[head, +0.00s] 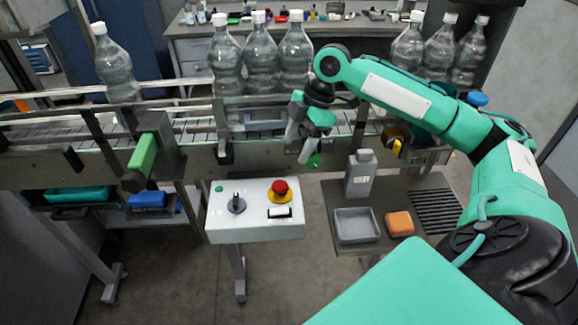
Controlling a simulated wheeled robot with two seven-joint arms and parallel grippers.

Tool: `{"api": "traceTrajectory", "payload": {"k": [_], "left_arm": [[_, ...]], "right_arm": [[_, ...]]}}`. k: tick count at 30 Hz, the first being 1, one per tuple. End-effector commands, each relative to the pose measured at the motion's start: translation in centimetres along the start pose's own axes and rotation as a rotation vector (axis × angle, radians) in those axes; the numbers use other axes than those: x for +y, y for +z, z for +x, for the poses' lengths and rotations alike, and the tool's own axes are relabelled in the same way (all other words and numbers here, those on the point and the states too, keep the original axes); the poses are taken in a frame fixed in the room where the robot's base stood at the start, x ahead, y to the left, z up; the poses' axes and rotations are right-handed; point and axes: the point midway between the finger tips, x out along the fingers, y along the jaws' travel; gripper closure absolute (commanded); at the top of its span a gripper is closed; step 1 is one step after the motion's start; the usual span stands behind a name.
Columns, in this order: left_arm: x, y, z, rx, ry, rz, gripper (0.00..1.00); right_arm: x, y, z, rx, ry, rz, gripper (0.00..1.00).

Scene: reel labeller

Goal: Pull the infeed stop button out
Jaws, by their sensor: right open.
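A red mushroom stop button (280,187) on a yellow base sits on the top face of a white control box (238,231) on a post. My right gripper (299,146) is open and empty, its fingers pointing down. In the picture it is above and slightly right of the button, apart from it, in front of the conveyor's side. Whether the button is pressed in or out is too small to tell. My left gripper is out of view.
The box also has a dark rotary knob (237,203) and a green lamp (219,188). The conveyor (60,160) carrying clear bottles (226,60) runs behind. To the right, a low bench holds a grey container (360,173), a grey tray (357,226) and an orange block (399,223).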

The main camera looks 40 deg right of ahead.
Motion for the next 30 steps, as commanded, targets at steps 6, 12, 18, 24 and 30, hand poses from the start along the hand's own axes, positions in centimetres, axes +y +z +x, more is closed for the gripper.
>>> {"api": "traceTrajectory", "payload": {"k": [6, 12, 18, 24, 30], "left_arm": [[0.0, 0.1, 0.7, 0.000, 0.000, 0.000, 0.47], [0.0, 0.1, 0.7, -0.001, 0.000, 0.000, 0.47], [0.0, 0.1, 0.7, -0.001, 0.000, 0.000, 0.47], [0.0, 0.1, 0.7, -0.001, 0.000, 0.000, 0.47], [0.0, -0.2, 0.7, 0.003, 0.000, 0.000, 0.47]], "right_arm": [[0.0, 0.0, -2.9, 0.001, 0.002, 0.000, 0.42], [0.0, 0.0, -3.6, 0.000, 0.000, 0.000, 0.42], [0.0, 0.0, -3.6, 0.000, 0.000, 0.000, 0.42], [0.0, 0.0, -3.5, 0.000, 0.000, 0.000, 0.42], [0.0, 0.0, -3.5, 0.000, 0.000, 0.000, 0.42]]}}
